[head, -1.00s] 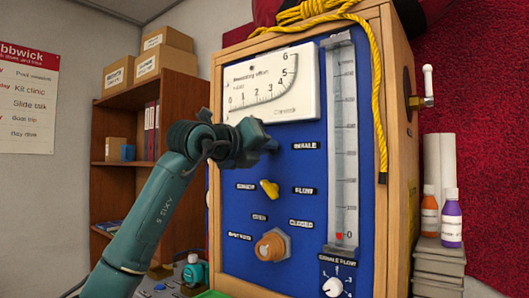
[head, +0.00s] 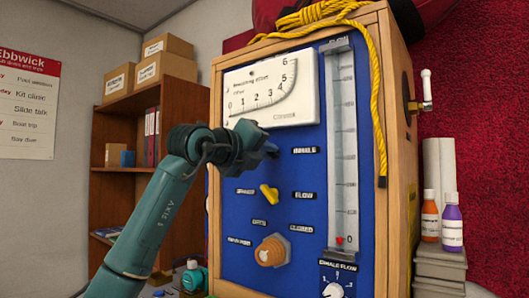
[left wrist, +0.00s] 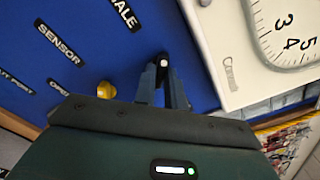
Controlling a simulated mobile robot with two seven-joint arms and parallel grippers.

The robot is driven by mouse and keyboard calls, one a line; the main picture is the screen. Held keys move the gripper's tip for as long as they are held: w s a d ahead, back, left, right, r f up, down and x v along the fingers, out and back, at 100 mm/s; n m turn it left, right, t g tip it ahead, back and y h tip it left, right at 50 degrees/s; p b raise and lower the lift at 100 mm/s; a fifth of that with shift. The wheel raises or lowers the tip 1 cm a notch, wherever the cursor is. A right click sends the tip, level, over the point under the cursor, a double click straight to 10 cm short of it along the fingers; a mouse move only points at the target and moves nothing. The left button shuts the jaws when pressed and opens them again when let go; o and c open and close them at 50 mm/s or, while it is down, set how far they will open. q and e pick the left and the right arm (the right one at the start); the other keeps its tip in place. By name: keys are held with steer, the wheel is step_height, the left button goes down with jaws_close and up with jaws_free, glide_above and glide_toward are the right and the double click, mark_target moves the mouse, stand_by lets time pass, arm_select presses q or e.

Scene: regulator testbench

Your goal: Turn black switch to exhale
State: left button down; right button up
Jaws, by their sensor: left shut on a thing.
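The black switch (left wrist: 163,61) shows in the left wrist view as a small dark piece with a white mark, between my fingertips on the blue panel. My left gripper (head: 272,150) is shut on it; it also shows in the left wrist view (left wrist: 163,72). An INHALE label (head: 306,150) is just right of the gripper, and in the left wrist view a label ending in HALE (left wrist: 125,13) is in part cut off. I cannot read an exhale label by the switch. My right gripper is not in view.
A white gauge (head: 272,92) is above, and a clear flow tube (head: 342,140) stands to the right. A yellow rope (head: 381,110) hangs down the box's right edge.

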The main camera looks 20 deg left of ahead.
arm_select(q)
steer(key=c, duration=1.5)
jaws_free()
steer(key=shift+o, duration=0.2)
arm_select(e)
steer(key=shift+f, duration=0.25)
